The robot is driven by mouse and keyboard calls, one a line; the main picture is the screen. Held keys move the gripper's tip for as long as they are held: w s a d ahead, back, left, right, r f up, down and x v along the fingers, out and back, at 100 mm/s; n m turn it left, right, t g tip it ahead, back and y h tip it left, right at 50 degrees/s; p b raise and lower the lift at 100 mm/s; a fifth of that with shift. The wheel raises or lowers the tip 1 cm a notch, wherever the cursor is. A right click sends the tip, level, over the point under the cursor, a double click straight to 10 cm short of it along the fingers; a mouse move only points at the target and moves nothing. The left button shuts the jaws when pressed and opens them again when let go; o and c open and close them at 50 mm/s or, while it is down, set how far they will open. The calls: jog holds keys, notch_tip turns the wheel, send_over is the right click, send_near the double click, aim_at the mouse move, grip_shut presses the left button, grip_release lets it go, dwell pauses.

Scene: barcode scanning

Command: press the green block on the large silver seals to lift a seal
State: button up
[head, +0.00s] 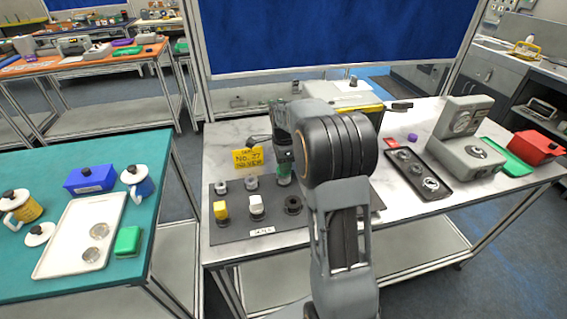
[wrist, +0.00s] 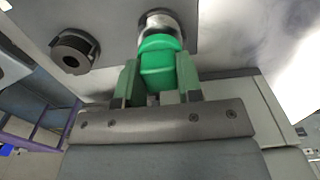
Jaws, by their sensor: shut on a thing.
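My gripper (head: 284,160) is over the grey mat (head: 240,232) and shut on the green block (head: 284,181). In the wrist view the green block (wrist: 162,68) sits between the two fingers of my gripper (wrist: 158,85). Its far end meets or overlaps a round silver piece (wrist: 158,17); I cannot tell whether they touch or are joined. Two small silver pieces (head: 251,183) (head: 221,187) stand on the mat to the left. Round silver discs (head: 430,184) lie in the black tray (head: 447,193) at right. My arm hides part of the mat.
On the mat's front row stand a yellow-topped piece (head: 220,210), a white-topped piece (head: 256,204) and a black ring (head: 293,204). A yellow sign (head: 248,158) stands behind. A grey machine (head: 466,140) is at right. The teal table (head: 40,165) is at left.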

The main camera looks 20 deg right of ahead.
jog(key=shift+s+f+b, duration=0.1)
jog(key=shift+f+b, duration=0.35)
jog(key=shift+f, duration=0.45)
dwell(1.5)
jog(key=shift+r+p, duration=2.8)
jog(key=shift+r, duration=0.85)
